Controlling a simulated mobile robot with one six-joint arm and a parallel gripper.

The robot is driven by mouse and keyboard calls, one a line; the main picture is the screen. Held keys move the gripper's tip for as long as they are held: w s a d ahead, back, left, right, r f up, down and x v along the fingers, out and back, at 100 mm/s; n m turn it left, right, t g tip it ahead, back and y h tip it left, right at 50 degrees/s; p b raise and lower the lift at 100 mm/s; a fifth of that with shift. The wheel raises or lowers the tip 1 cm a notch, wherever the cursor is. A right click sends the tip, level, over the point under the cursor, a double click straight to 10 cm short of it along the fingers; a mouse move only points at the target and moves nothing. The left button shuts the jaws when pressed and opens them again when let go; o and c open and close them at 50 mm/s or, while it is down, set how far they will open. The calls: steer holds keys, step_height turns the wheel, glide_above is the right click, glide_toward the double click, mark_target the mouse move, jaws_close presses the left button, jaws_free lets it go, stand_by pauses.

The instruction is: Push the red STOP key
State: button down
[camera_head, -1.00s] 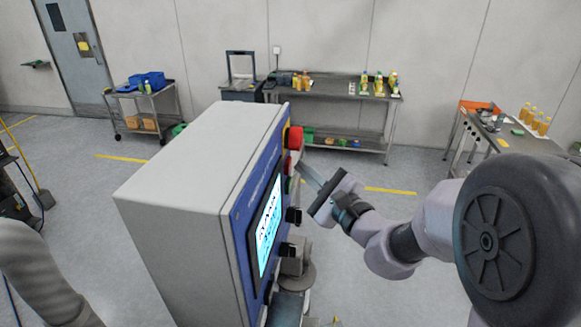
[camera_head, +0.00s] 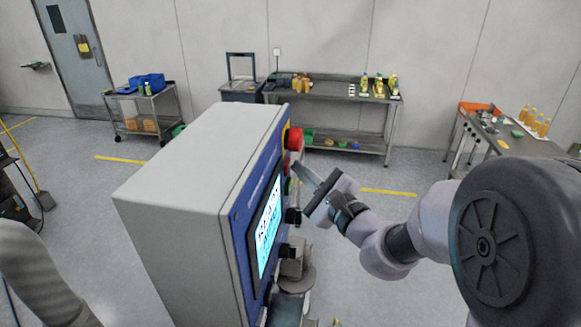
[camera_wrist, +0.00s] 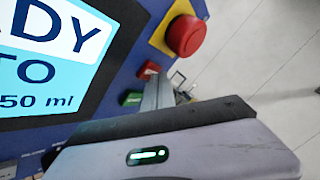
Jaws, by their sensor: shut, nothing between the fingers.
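The red STOP key (camera_wrist: 150,68) is a small red key on the blue panel in the wrist view, partly hidden behind the fingers. In the head view it shows as a small red patch (camera_head: 287,167) on the panel's edge-on face. My gripper (camera_wrist: 156,88) is shut and empty, its thin grey fingers pointing at the panel beside the red key. In the head view my gripper (camera_head: 300,170) comes from the right, its tips close to the panel. I cannot tell whether they touch the key. A green key (camera_wrist: 132,98) sits just below the red one.
A large red mushroom button (camera_wrist: 186,35) on a yellow plate juts out above the keys. The lit screen (camera_wrist: 45,55) lies left of them. Black knobs (camera_head: 292,215) stick out lower on the panel. The floor right of the machine is free; benches stand behind.

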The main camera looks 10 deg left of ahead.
stand_by(0.4)
steer(key=shift+d+b, duration=0.35)
steer(key=shift+d, duration=0.4)
steer(key=d+b, duration=0.1)
steer(key=d, duration=0.4)
steer(key=shift+s, duration=0.1)
stand_by(0.3)
